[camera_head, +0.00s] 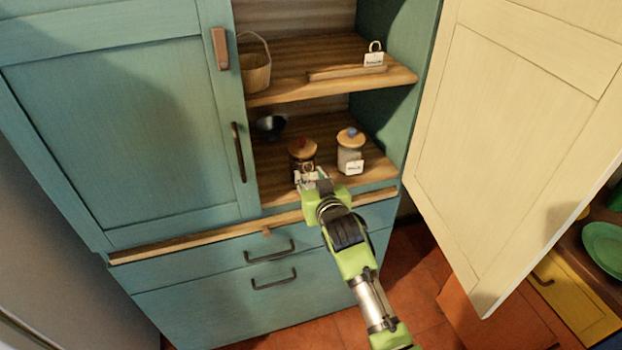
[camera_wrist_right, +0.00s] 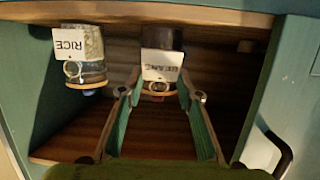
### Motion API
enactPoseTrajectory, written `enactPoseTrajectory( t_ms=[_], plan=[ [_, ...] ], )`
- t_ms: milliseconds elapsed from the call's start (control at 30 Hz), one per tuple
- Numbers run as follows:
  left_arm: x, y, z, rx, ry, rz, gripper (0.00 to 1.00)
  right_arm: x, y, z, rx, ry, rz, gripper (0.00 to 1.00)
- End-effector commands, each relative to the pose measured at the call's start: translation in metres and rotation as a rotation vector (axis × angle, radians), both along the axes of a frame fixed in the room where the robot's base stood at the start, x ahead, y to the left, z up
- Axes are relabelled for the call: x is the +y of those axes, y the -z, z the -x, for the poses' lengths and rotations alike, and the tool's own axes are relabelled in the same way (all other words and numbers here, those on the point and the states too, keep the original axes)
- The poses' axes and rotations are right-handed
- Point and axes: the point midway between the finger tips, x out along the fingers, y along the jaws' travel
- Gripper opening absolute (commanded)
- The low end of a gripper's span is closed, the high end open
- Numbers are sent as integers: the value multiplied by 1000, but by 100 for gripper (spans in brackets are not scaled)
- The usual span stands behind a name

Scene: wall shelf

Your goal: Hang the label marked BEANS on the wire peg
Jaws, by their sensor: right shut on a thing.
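The white BEANS label (camera_wrist_right: 160,65) appears upside down in the right wrist view, in front of a dark jar (camera_wrist_right: 160,38). A small ring (camera_wrist_right: 158,86) shows at its edge against the jar's lid; I cannot tell a wire peg apart from it. My right gripper (camera_wrist_right: 161,92) is shut on the BEANS label, one finger at each side. In the head view my right gripper (camera_head: 307,178) is in front of this jar, whose wooden lid has a red knob (camera_head: 301,143). Whether the label touches the jar is unclear. My left gripper is out of view.
A pale jar (camera_head: 349,150) with a blue knob and a RICE label (camera_wrist_right: 73,42) stands beside the dark jar. A dark bowl (camera_head: 271,126) is behind left. The upper shelf (camera_head: 290,92) holds a basket (camera_head: 255,70) and another label (camera_head: 374,59). A cream door (camera_head: 520,130) stands open at right.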

Motion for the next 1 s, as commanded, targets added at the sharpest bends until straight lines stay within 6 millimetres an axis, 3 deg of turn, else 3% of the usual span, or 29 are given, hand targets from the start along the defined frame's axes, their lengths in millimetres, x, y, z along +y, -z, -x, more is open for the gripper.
enactPoseTrajectory(
  t_ms=[1000],
  plan=[
    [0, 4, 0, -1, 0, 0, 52, 2, 8, -6, 0, 0, -1, 25]
  ],
)
